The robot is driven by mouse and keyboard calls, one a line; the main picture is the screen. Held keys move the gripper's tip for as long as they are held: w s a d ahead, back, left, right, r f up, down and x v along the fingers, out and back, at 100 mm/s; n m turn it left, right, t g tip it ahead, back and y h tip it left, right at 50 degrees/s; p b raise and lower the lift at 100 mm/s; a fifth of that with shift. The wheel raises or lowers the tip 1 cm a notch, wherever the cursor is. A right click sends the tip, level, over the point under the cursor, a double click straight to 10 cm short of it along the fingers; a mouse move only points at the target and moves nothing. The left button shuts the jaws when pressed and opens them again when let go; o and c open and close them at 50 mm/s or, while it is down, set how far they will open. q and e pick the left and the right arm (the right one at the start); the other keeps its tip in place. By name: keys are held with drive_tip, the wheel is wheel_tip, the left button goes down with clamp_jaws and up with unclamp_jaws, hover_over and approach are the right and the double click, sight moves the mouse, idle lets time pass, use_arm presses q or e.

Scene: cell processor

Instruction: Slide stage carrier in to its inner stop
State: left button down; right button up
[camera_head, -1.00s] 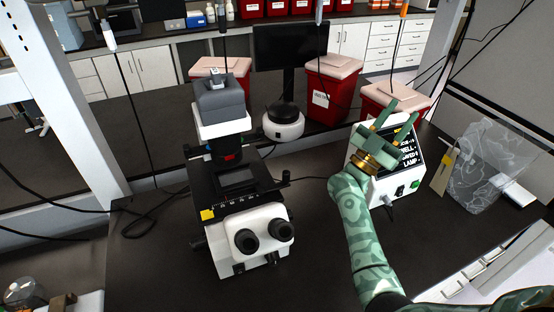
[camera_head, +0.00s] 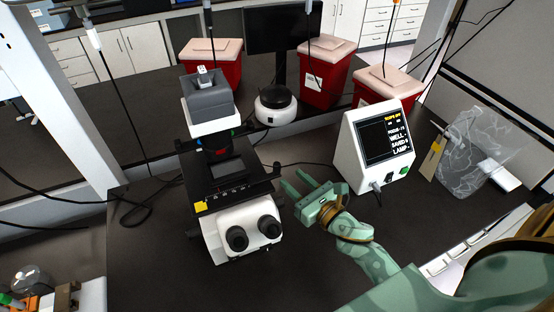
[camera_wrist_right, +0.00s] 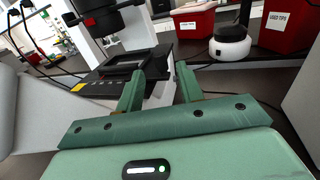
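The microscope (camera_head: 243,222) stands on the dark bench, left of centre in the head view. Its black stage carrier (camera_head: 233,190) lies flat under the grey-topped lamp head, with a square opening and a yellow tag (camera_head: 201,206) at its front left. The stage carrier also shows in the right wrist view (camera_wrist_right: 98,84). My right gripper (camera_head: 296,187) is open and empty, just right of the stage and apart from it, with its fingers pointing left toward it. In the right wrist view its two fingers (camera_wrist_right: 160,88) stand apart with nothing between. My left gripper is out of view.
A white control box with a screen (camera_head: 372,150) stands right of my right gripper. Red bins (camera_head: 325,80) and a round white device (camera_head: 275,107) stand behind. A clear bag (camera_head: 480,155) is at the right. Cables hang over the bench. The bench front is mostly clear.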

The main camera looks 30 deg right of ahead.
sight(279, 167)
drive_tip(key=p+x, duration=0.1)
drive_tip(key=x, duration=0.7)
drive_tip(key=shift+s, duration=0.1)
